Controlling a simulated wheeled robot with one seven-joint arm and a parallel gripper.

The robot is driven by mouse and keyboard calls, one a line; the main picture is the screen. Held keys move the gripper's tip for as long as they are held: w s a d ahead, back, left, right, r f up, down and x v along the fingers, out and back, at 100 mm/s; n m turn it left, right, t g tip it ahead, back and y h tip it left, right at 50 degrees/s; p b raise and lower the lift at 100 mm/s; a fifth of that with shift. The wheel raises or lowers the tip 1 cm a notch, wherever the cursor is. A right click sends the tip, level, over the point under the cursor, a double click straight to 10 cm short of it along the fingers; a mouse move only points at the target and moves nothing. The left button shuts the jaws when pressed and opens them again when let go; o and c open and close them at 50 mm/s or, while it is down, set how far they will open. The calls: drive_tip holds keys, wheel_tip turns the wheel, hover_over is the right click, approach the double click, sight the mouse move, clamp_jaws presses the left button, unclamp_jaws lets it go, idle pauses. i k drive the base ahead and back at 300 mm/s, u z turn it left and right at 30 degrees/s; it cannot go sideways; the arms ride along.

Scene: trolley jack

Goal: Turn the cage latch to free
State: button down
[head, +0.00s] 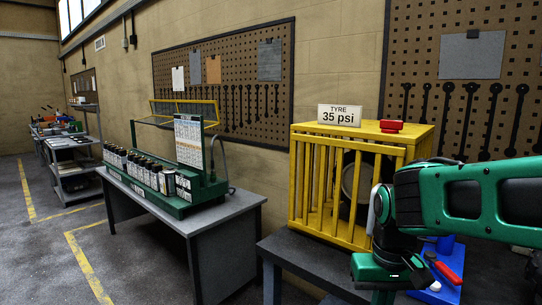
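The yellow barred cage (299,190) stands on a dark table at right of centre in the head view. A red block (391,126) sits on top of the cage near its right end; I cannot tell whether it is the cage latch. A round, tyre-like dark thing (358,182) shows behind the bars. My green and black arm reaches in from the right and covers the cage's lower right side. The arm's end is in front of the cage, and I cannot make out its fingertips or whether they touch anything.
A blue tray (450,257) with a red-handled item lies below my arm. A grey bench (215,216) with a green rack of dark bottles is at left. The floor at far left is clear.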

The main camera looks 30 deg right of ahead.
sight(391, 126)
drive_tip(key=z, duration=1.2)
drive_tip(key=k, duration=0.5)
drive_tip(key=u, duration=1.2)
drive_tip(key=i, duration=0.95)
drive_tip(key=z, duration=1.15)
